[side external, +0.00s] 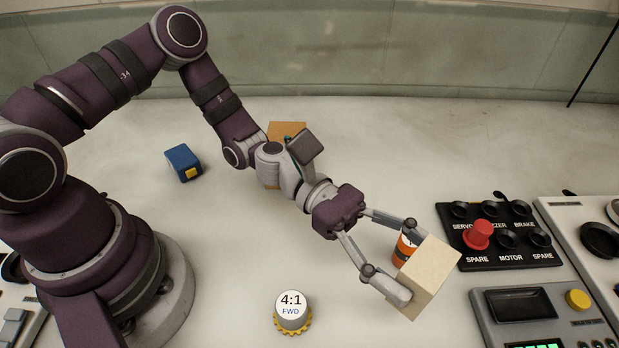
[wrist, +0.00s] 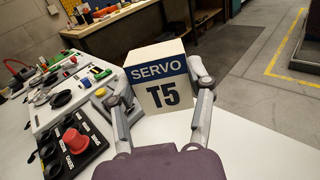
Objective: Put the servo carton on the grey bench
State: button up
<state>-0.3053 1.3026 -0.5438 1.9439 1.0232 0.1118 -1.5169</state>
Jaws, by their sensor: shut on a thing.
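The servo carton (side external: 431,276) is a cream box at the right of centre in the side external view. In the wrist view the carton (wrist: 158,78) shows a blue band reading SERVO and a large T5. My gripper (side external: 406,262) is shut on the carton, one finger on each of two opposite sides. The carton is tilted in the side view. Its underside is hidden, so I cannot tell how far it is from the surface. The pale grey bench (side external: 370,140) spreads under my arm and shows at lower right in the wrist view (wrist: 245,140).
An orange and black cylinder (side external: 404,249) stands close behind the carton. A black switch box (side external: 490,250) with a red knob and a grey meter unit (side external: 535,312) lie to the right. A 4:1 gear piece (side external: 293,312), blue block (side external: 183,162) and tan box (side external: 286,129) sit leftward.

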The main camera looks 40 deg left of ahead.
aim_at(378, 323)
notch_tip(378, 323, down, 12)
jog(key=shift+r, duration=0.25)
jog(key=shift+f, duration=0.1)
jog(key=o, duration=1.2)
jog(key=shift+c, duration=0.2)
